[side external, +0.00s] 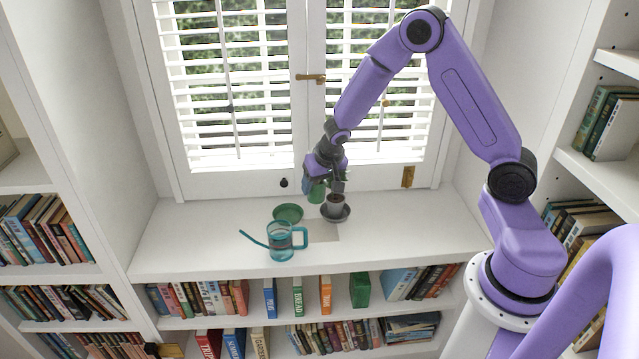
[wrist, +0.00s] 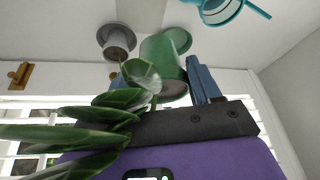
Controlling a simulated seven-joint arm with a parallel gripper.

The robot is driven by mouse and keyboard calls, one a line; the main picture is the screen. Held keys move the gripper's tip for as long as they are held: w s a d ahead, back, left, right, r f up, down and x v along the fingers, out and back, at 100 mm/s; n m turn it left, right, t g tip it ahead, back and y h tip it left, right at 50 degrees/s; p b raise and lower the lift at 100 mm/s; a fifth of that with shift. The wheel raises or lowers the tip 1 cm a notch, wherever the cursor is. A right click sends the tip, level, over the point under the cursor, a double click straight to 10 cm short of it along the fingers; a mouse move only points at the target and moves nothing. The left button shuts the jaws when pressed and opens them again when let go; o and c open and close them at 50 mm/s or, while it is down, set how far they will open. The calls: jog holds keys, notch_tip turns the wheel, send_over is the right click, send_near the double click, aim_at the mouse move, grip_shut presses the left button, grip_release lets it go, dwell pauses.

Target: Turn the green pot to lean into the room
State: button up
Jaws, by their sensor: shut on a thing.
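The green pot (wrist: 160,52) is between the blue fingers of my gripper (wrist: 163,76) in the wrist view, and the jaws are shut on it. Long green leaves (wrist: 95,125) spread from it across the lower left of that view. In the side view the green pot (side external: 317,193) is partly hidden below my gripper (side external: 318,184), near the window. The green saucer (side external: 288,213) lies empty on the white sill, left of the pot; it also shows in the wrist view (wrist: 180,39). I cannot tell whether the pot touches the sill.
A grey pot (side external: 334,203) stands on a grey saucer (side external: 337,215) just right of the green pot. A teal watering can (side external: 281,243) stands toward the sill's front edge. The window with white blinds (side external: 225,85) is close behind. The sill's left and right ends are clear.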

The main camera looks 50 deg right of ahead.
jog(key=shift+w+d+f+m+h, duration=0.15)
jog(key=shift+w+d+f+m, duration=0.2)
jog(key=shift+w+f, duration=2.1)
jog(key=shift+w+d+f+m+h, duration=0.1)
jog(key=shift+w+d+f+m, duration=0.2)
jog(key=shift+w+f, duration=2.1)
jog(key=shift+w+d+f+m+h, duration=0.15)
jog(key=shift+w+d+f+m, duration=0.2)
jog(key=shift+w+f, duration=2.1)
jog(key=shift+s+f, duration=0.3)
jog(key=shift+s, duration=0.05)
jog(key=o, duration=1.5)
